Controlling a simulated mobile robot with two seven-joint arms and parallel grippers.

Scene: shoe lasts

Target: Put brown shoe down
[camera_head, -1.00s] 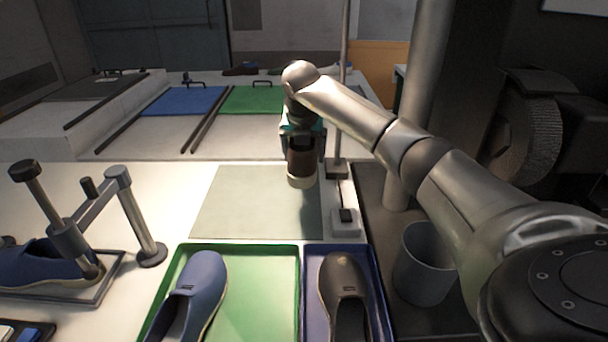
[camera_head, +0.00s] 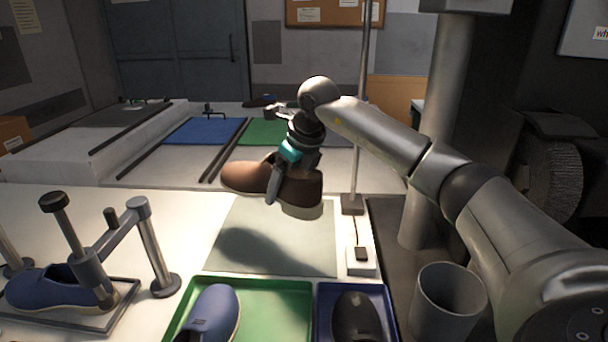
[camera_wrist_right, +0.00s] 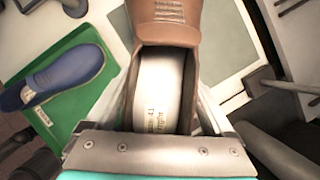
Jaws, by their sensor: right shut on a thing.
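The brown shoe (camera_head: 250,177) is held in the air above the grey-green mat (camera_head: 305,250), its shadow falling on the mat. My right gripper (camera_head: 280,180) is shut on the shoe near its opening, and the shoe lies sideways across the head view with its toe to the left. In the right wrist view the brown shoe (camera_wrist_right: 170,35) shows its laces and a pale insole with printing, between the fingers (camera_wrist_right: 165,100). My left gripper is not in view.
A green tray (camera_head: 265,300) holds a blue shoe (camera_head: 212,315). A blue tray (camera_head: 378,295) to its right holds a dark shoe (camera_head: 356,318). A grey bin (camera_head: 447,300) stands further right. A metal post (camera_head: 358,150) rises beside the mat. A clamp stand (camera_head: 150,245) with another blue shoe (camera_head: 50,288) is at left.

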